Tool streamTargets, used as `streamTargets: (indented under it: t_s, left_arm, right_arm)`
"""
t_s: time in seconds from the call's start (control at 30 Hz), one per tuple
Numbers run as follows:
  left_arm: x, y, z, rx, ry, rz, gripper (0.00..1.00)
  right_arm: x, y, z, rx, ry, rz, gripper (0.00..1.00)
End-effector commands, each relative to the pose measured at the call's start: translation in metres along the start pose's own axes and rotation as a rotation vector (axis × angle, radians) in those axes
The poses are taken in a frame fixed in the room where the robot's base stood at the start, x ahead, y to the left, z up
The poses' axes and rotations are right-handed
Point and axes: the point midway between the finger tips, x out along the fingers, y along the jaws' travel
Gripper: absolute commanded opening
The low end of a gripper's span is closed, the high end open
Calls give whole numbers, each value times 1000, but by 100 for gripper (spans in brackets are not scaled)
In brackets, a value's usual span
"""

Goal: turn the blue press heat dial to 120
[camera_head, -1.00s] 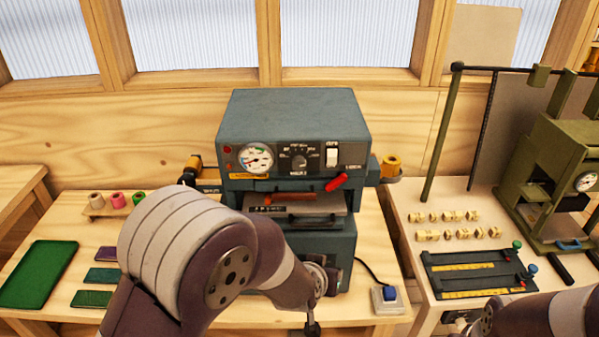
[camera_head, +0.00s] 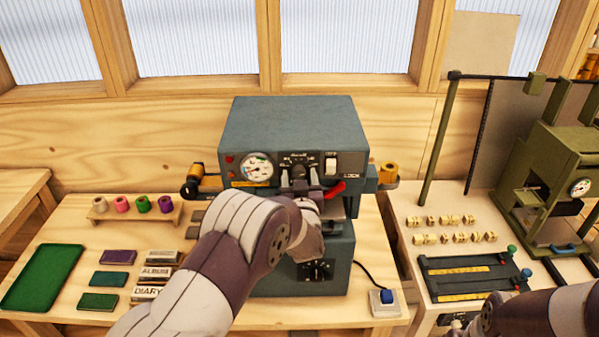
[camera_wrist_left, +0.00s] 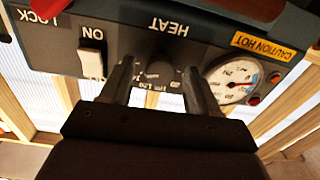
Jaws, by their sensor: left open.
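The blue-grey press (camera_head: 296,123) stands at the middle of the table. Its black heat dial (camera_head: 300,171) is on the front panel between the round gauge and the switch. My left gripper (camera_head: 300,183) is at the panel, open. In the left wrist view the dial (camera_wrist_left: 161,72) shows upside down between the two fingers, one on each side, with a gap visible on both sides. A 120 mark shows near the dial there. I cannot read the dial's pointer. My right arm enters at the lower right, but its gripper is out of view.
A white gauge (camera_head: 257,168) and a white switch (camera_head: 331,163) flank the dial. A red lever handle (camera_head: 335,190) is just below right. Spools (camera_head: 143,204), stamped blocks (camera_head: 156,272) and a green tray (camera_head: 42,277) lie left. A green machine (camera_head: 560,170) stands right.

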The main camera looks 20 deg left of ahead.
Motion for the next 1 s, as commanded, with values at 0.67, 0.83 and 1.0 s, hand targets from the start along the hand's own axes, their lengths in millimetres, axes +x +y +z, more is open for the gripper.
streamTargets:
  t_s: [0.67,0.83,1.0]
  left_arm:
    - [6,0,1,-2,-1,1,5]
    - [6,0,3,-29,0,1,5]
    - [6,0,5,-111,-2,0,5]
  right_arm:
    - [-1,0,0,0,0,0,0]
    - [6,0,1,0,0,0,0]
    - [22,0,3,0,0,0,0]
